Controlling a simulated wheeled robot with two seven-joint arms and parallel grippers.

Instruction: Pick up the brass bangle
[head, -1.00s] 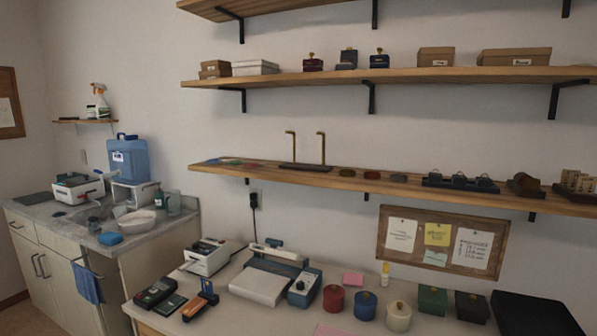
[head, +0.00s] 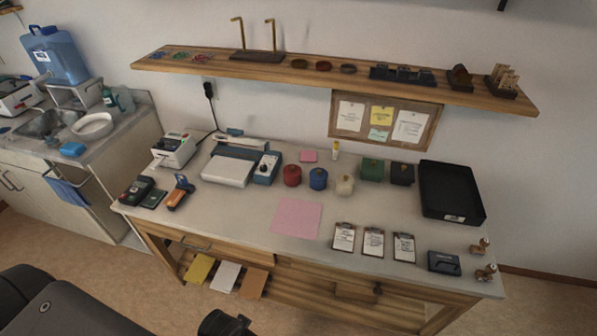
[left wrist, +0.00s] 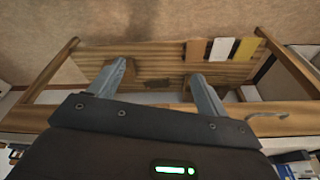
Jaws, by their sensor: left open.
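I cannot pick out a brass bangle in either view. Small round dishes stand on the wooden shelf (head: 215,70) in the head view: a brown one (head: 299,63), a dark red one (head: 323,66) and a dark one (head: 348,69). What lies in them is too small to tell. My left gripper (left wrist: 158,72) shows in the left wrist view with its two grey fingers wide apart and nothing between them. It points toward the wooden lower shelf of the bench. My right gripper is not in view.
The workbench (head: 240,215) carries red (head: 292,176), blue (head: 318,179) and cream (head: 345,186) lidded pots, a black tray (head: 450,215), clipboards and a pink sheet (head: 297,218). Drawers are in its front. A brass two-post stand (head: 257,57) is on the shelf. A sink counter stands left.

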